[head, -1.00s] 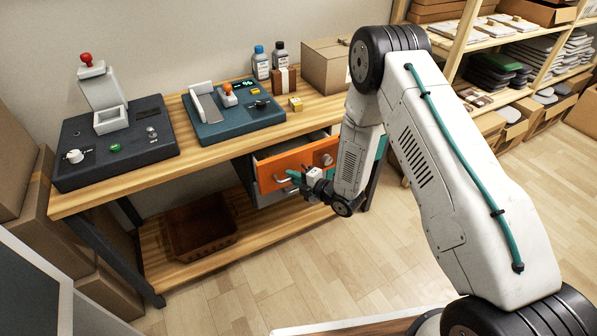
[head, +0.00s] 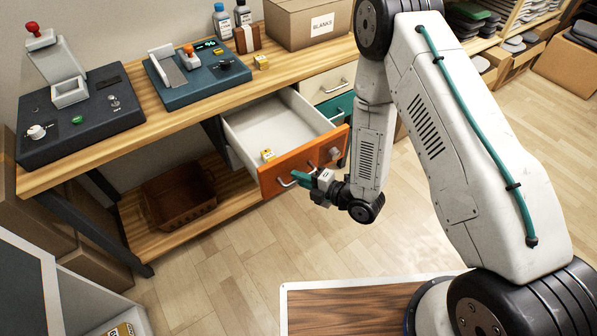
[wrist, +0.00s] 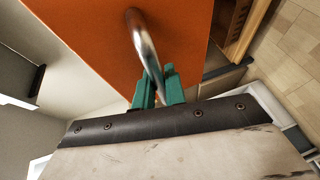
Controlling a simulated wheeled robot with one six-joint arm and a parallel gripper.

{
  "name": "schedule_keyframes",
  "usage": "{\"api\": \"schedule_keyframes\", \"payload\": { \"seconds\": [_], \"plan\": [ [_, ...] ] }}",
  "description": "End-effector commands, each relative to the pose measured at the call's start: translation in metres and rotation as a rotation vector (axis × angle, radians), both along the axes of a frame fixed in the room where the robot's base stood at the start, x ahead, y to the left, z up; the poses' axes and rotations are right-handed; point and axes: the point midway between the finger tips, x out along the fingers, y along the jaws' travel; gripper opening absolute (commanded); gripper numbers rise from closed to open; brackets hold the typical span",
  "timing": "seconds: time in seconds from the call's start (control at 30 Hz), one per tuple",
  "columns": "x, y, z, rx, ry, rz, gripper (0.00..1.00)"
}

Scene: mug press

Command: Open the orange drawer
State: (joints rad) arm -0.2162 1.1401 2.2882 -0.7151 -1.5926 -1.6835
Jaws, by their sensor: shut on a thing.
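The orange drawer (head: 290,168) under the workbench stands pulled well out, and its white interior shows.
The workbench (head: 165,100) carries two machines, bottles and a cardboard box (head: 305,22) marked BLANKS. A cream drawer (head: 327,83) and a teal drawer (head: 338,108) are beside the orange one. A brown crate (head: 180,197) sits on the lower shelf. Floor in front is clear.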

Motion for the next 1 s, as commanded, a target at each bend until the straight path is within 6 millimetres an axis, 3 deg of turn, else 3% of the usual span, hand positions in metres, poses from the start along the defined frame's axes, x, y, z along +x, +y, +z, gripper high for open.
{"api": "schedule_keyframes", "payload": {
  "seconds": [0.47,0.5,0.53,0.83,1.0],
  "plan": [
    [-0.006,-0.001,0.0,0.001,0.003,0.012,0.0],
    [-0.006,-0.001,0.0,0.001,0.003,0.012,0.15],
    [-0.006,-0.001,0.0,0.001,0.003,0.011,0.21],
    [-0.006,-0.003,0.0,0.001,0.002,0.006,0.21],
    [-0.016,-0.019,0.003,0.001,0.004,0.003,0.21]
  ]
}}
